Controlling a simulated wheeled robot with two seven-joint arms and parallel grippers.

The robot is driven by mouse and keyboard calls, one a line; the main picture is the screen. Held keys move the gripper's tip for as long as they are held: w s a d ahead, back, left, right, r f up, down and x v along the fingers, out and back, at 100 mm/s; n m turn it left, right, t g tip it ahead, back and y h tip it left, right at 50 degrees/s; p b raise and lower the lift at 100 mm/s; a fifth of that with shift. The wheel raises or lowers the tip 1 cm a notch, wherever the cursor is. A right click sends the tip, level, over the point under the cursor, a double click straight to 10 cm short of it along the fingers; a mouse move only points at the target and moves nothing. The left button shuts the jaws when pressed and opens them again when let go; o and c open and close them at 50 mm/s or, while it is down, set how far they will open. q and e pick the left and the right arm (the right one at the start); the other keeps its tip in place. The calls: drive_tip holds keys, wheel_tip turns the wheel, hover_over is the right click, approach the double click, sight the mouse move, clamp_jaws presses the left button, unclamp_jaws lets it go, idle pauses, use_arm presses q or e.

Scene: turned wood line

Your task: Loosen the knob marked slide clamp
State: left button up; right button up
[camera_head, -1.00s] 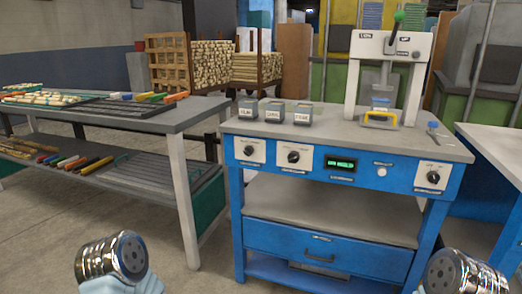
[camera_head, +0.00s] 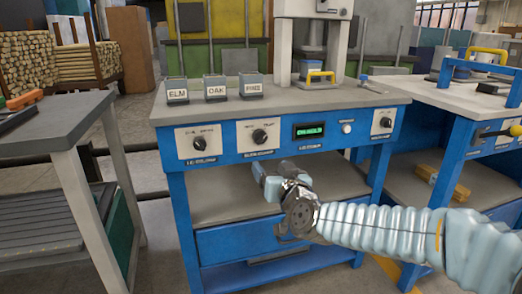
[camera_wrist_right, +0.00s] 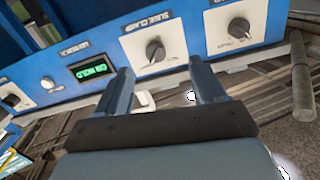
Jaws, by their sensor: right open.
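The slide clamp knob (camera_head: 259,136) is a black round knob on a white plate in the blue front panel, second from the left. In the right wrist view the same knob (camera_wrist_right: 155,50) lies beyond the gap between the fingers, under a label that seems to read "slide clamp". My right gripper (camera_head: 262,172) is below and in front of it in the head view. In the right wrist view my right gripper (camera_wrist_right: 162,78) is open and empty, its two fingers apart from the knob. My left gripper is out of view.
Other knobs sit left (camera_head: 200,143) and right (camera_head: 384,122). Between them are a green display (camera_head: 309,131) and a white button (camera_head: 347,128). Boxes marked elm (camera_head: 177,94) and oak (camera_head: 215,91), and a third, stand on the bench top. Tables flank the bench.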

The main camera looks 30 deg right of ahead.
sight(262, 138)
drive_tip(key=shift+t+h, duration=0.3)
drive_tip(key=shift+h, duration=0.1)
drive_tip(key=x, duration=0.4)
drive_tip(key=d+r+x, duration=0.1)
drive_tip(key=x, duration=0.3)
drive_tip(key=r+x, duration=0.1)
drive_tip(key=x, duration=0.3)
drive_tip(key=shift+w+d+r, duration=0.2)
drive_tip(key=shift+d+r, duration=0.05)
drive_tip(key=shift+c, duration=0.4)
drive_tip(key=c, duration=1)
